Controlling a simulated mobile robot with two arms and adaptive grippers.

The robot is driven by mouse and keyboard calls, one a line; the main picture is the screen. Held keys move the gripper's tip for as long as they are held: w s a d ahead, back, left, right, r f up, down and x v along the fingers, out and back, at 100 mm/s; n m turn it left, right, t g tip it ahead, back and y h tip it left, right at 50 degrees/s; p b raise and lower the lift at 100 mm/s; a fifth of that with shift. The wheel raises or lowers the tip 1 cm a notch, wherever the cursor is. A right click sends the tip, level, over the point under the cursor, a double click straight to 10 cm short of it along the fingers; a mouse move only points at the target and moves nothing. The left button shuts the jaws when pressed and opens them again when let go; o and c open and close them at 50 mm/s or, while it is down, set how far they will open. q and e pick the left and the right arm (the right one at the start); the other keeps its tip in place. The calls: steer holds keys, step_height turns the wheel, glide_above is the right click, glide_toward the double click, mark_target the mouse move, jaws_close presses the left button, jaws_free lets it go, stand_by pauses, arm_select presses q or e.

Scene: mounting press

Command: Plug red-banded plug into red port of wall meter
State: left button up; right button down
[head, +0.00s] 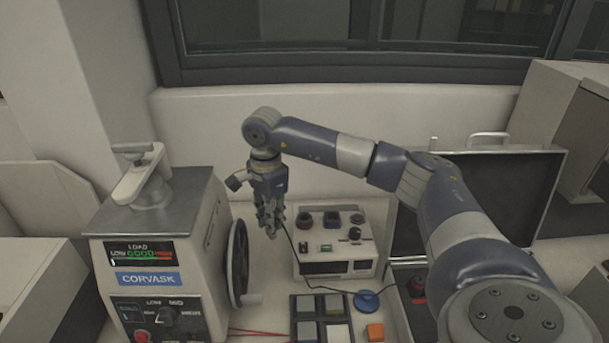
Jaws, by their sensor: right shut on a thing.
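My right gripper (271,228) points down just left of a beige instrument box, the wall meter (365,251). It is shut on what seems to be the plug. The fingers hide most of it, and no red band can be made out. A thin dark cable (290,243) runs down from the fingertips. The meter's upper face carries a dark reddish round port (304,220) and a dark bluish one (331,219). The gripper is left of the reddish port; whether it touches the meter cannot be told. My left gripper is out of view.
The press (150,245) with its handwheel (238,262) stands close on the left. An open dark case (500,190) is at right.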

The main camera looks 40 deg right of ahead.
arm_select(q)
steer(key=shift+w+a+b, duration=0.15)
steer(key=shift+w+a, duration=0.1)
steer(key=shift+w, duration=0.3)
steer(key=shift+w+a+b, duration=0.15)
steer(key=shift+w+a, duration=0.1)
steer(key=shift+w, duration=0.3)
arm_select(e)
steer(key=w+d+f+m, duration=0.1)
steer(key=w+d+m, duration=0.2)
steer(key=d+m, duration=0.7)
steer(key=d, duration=0.3)
steer(key=shift+d+f+m, duration=0.15)
steer(key=shift+d+m, duration=0.1)
steer(key=shift+m, duration=0.05)
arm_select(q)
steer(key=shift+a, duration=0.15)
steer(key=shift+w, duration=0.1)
arm_select(e)
steer(key=shift+f, duration=0.1)
steer(key=shift+f, duration=0.3)
